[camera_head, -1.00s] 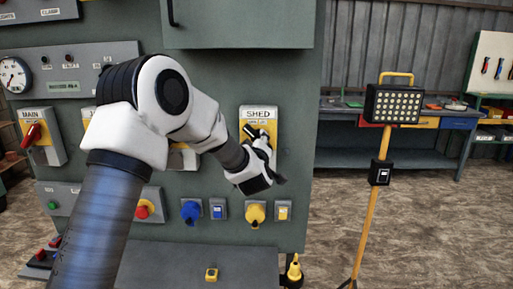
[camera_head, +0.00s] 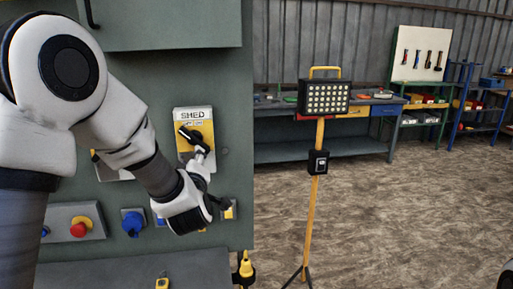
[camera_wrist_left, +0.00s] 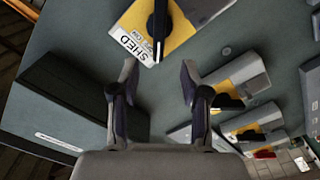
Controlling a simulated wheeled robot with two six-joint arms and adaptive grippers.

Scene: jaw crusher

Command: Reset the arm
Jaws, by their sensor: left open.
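My left arm comes in from the left in the head view. Its gripper (camera_head: 209,180) is in front of the green cabinet, just below the SHED switch (camera_head: 182,150). The switch is a yellow and grey box with a black rotary handle (camera_head: 188,133), which sits tilted. In the left wrist view the gripper (camera_wrist_left: 159,76) is open, its two fingers apart with nothing between them. The black handle (camera_wrist_left: 158,22) is beyond the fingertips, apart from them. My right gripper is not in view.
The green cabinet (camera_head: 130,60) carries a red knob (camera_head: 78,228) and a blue socket (camera_head: 132,221). A yellow work light (camera_head: 324,97) stands on a tripod to the right. A workbench (camera_head: 340,150) runs along the back wall. Open floor lies at the right.

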